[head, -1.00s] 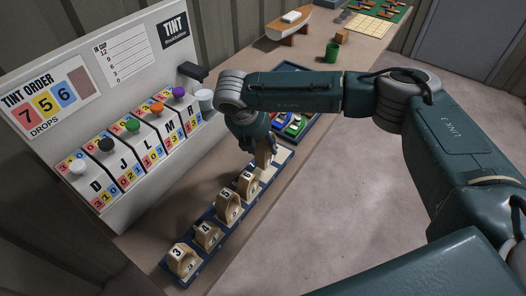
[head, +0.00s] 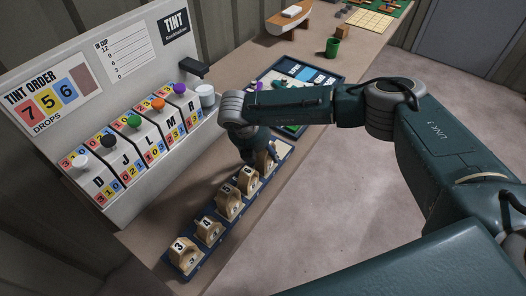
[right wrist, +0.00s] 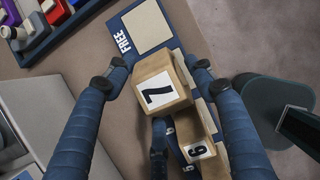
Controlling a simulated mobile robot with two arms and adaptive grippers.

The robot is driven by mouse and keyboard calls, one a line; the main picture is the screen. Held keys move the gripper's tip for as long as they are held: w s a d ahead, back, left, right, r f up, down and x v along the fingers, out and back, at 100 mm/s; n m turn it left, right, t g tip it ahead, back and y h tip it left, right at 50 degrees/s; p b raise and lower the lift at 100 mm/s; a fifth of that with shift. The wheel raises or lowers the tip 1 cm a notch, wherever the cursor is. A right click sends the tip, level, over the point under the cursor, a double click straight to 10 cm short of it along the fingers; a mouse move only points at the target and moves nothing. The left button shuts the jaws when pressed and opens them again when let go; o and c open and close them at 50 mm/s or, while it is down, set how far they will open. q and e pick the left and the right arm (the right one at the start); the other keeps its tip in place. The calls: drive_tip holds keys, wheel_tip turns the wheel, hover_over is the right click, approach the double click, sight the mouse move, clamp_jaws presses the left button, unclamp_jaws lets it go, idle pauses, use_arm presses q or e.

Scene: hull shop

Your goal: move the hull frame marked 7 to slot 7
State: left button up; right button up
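The hull frame marked 7 (right wrist: 163,88) is a pale wooden block with a black 7 on a white label. It stands upright at the far end of the row on the dark blue rack (head: 190,272), beside the frame marked 6 (head: 247,173). My right gripper (right wrist: 160,68) is open around it, with a small gap at each side; in the head view the gripper (head: 258,157) partly hides it. The slot label under the frame is hidden. A bare pad marked FREE (right wrist: 147,25) lies just beyond it. My left gripper is not in view.
Frames marked 3 (head: 184,253), 4 (head: 209,229) and 5 (head: 229,203) stand along the rack. A tint dispenser (head: 150,150) rises close on the left. A tray of coloured pieces (head: 318,76) lies behind my right arm. The bench's right edge is close to the rack.

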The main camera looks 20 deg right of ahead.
drive_tip(key=shift+r, duration=0.25)
drive_tip(key=shift+a+r, duration=0.15)
drive_tip(key=b+v, duration=0.4)
drive_tip(key=v, duration=0.7)
drive_tip(key=shift+s+r, duration=0.2)
drive_tip(key=shift+r, duration=0.05)
drive_tip(key=shift+f, duration=0.1)
